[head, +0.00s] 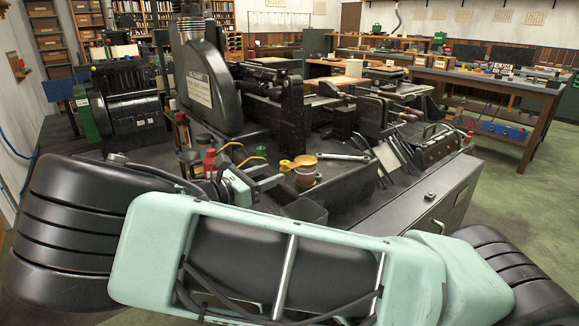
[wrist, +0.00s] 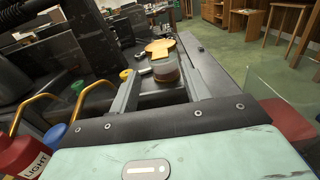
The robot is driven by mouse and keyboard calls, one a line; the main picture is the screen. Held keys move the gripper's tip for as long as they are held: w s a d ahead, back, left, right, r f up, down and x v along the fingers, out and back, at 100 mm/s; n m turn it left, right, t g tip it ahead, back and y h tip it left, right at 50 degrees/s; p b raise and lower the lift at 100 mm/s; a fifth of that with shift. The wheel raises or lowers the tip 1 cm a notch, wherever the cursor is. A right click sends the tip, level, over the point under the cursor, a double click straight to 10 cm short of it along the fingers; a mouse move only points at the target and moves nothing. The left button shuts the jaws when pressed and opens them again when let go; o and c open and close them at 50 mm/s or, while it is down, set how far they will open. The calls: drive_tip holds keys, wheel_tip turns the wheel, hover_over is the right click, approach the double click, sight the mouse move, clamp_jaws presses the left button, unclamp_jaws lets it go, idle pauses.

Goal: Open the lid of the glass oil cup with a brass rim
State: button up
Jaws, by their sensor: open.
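The glass oil cup (head: 305,178) stands on the dark machine bench in the head view, with reddish-brown contents. Its round brass lid (head: 303,160) shows at the top. In the wrist view the cup (wrist: 166,71) sits ahead, between the lines of my two fingers, with the brass lid (wrist: 160,46) behind and above it. I cannot tell how far the lid is tilted. My gripper (head: 272,182) is open and empty, just left of the cup in the head view. In the wrist view its fingers (wrist: 160,78) reach toward the cup; contact is not clear.
A red bottle (wrist: 22,157) marked "LIGHT" and oil cans with yellow spouts (head: 252,158) stand left of my gripper. A wrench (head: 343,156) lies behind the cup to the right. The black casting machine (head: 205,85) rises behind. Green floor is free at right.

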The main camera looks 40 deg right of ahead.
sight(290, 166)
drive_tip(key=d, duration=0.7)
drive_tip(key=shift+w+d, duration=0.1)
clamp_jaws()
